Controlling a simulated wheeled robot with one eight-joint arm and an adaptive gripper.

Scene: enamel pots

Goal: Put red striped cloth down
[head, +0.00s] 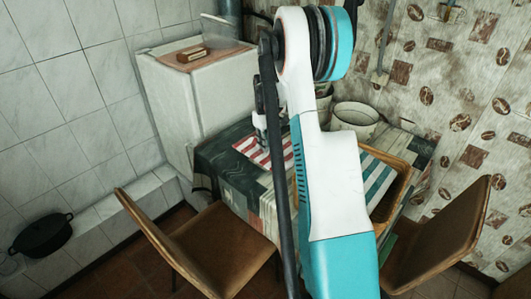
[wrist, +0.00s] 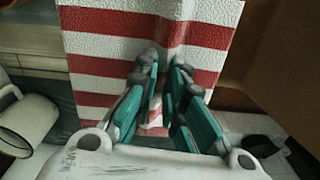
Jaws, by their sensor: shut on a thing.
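The red and white striped cloth (wrist: 205,35) fills the upper middle of the wrist view, with a raised fold running down to my fingers. My gripper (wrist: 163,68) is shut on this fold. In the head view the cloth (head: 252,151) appears flat at the left part of the table (head: 216,162), partly hidden by my arm. My gripper (head: 260,128) is just above it there, mostly hidden. I cannot tell whether the cloth touches the tabletop.
A wooden tray (head: 400,160) with a teal striped cloth (head: 374,176) is right of my arm. A white pot (head: 355,120) stands behind. Chairs (head: 215,245) (head: 450,235) flank the table. A white cabinet (head: 175,95) stands back left. A white mug (wrist: 28,120) shows in the wrist view.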

